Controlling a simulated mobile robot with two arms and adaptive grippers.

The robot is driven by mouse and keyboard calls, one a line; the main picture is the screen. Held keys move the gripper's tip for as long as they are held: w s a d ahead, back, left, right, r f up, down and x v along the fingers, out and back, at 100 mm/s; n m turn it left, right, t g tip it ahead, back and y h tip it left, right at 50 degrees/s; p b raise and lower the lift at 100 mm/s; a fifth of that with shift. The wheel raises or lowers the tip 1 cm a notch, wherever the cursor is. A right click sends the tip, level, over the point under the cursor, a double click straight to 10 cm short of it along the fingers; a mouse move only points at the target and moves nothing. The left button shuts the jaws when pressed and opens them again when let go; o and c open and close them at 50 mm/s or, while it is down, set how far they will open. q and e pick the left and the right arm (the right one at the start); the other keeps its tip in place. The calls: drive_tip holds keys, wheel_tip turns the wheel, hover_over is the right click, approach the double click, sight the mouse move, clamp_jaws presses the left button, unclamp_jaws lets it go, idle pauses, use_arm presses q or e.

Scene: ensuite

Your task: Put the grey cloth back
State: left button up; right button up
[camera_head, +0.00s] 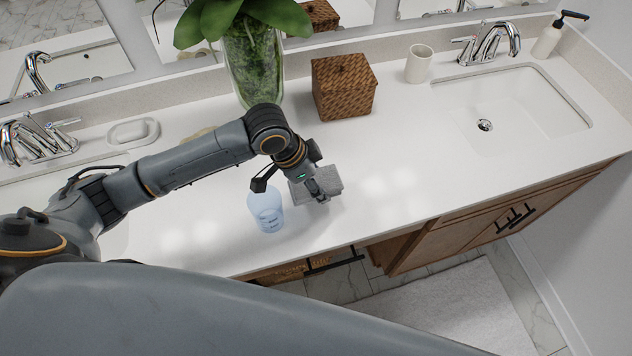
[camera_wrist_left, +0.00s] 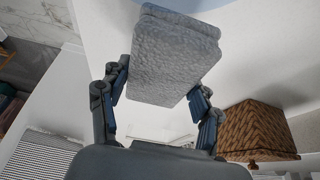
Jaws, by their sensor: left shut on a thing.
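The grey cloth (camera_head: 327,180) is a folded, thick block over the white counter, right of the blue cup. In the left wrist view the cloth (camera_wrist_left: 175,60) sits between my two fingers. My left gripper (camera_head: 318,190) is shut on it. The gripper's fingers (camera_wrist_left: 160,90) press on the cloth's two sides in the wrist view. I cannot tell whether the cloth touches the counter. My right gripper is in neither view.
A translucent blue cup (camera_head: 266,210) stands close beside the left gripper. Behind are a woven box (camera_head: 343,88), a glass plant vase (camera_head: 253,70) and a white cup (camera_head: 419,64). A sink (camera_head: 520,105) is at right. The counter (camera_head: 400,160) between is clear.

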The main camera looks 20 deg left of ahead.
use_arm(q)
drive_tip(key=shift+w+a+f, duration=0.2)
drive_tip(key=shift+w+f, duration=0.3)
drive_tip(key=shift+f, duration=0.1)
wheel_tip(320, 180, down, 3)
drive_tip(key=shift+w+a+r+p, duration=0.1)
drive_tip(key=shift+w+p, duration=0.05)
drive_tip(key=shift+p, duration=0.65)
drive_tip(key=shift+f, duration=0.4)
drive_tip(key=shift+f, duration=0.15)
drive_tip(key=o, duration=1)
